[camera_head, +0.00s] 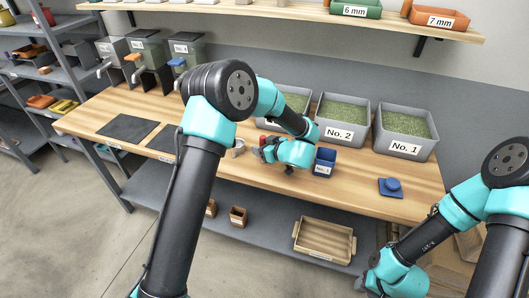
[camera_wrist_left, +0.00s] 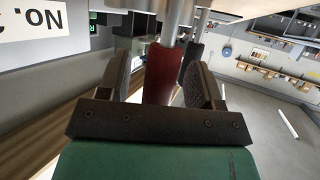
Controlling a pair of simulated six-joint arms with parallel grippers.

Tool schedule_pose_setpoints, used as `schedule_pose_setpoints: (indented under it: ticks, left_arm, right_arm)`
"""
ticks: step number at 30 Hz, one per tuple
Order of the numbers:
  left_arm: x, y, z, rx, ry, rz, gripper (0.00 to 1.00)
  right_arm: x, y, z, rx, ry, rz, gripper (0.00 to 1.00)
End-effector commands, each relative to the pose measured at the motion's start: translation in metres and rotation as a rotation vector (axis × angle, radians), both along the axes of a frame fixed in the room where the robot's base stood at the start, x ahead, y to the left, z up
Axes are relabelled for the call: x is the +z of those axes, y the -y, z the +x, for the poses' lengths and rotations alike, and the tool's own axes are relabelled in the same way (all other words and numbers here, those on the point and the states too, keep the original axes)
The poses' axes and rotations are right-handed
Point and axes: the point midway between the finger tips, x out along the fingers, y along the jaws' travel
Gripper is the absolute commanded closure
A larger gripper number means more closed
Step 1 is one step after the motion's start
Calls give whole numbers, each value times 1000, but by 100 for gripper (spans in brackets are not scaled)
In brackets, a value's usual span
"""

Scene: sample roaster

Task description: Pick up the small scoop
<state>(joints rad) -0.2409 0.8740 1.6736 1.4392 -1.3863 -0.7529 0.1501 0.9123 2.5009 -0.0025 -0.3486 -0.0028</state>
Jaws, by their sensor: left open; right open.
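The small scoop (camera_head: 238,148) shows as a pale metal piece on the wooden bench, left of my left gripper (camera_head: 260,151). A bit of red beside the gripper looks like its handle. In the left wrist view, a dark red handle (camera_wrist_left: 161,74) lies between the two spread fingers of the left gripper (camera_wrist_left: 162,85), with a metal part beyond it. The jaws are open around the handle; I cannot tell if a finger touches it. My right gripper (camera_head: 364,284) is low at the front right, away from the bench, open and small in view.
Grey bins of green beans, No. 2 (camera_head: 338,134) and No. 1 (camera_head: 404,148), stand at the bench's back. A small blue container (camera_head: 324,168) is right of my left gripper, with a blue knobbed piece (camera_head: 391,188) farther right. A wooden tray (camera_head: 324,257) sits on the lower shelf.

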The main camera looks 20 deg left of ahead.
Motion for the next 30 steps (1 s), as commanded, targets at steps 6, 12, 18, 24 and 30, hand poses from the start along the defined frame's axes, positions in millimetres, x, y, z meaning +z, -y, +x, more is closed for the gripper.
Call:
schedule_pose_setpoints:
  ticks: [6, 12, 18, 24, 30]
  left_arm:
    - [-1, -1, 1, -1, 0, 0, 41]
    - [-1, -1, 1, -1, 0, 0, 41]
    - [-1, -1, 1, -1, 0, 0, 51]
    - [-1, -1, 1, -1, 0, 0, 71]
    - [-1, -1, 1, -1, 0, 0, 90]
  right_arm:
    - [0, 0, 0, 0, 0, 0, 57]
    - [0, 0, 0, 0, 0, 0, 57]
    - [0, 0, 0, 0, 0, 0, 57]
    - [0, 0, 0, 0, 0, 0, 57]
    - [0, 0, 0, 0, 0, 0, 57]
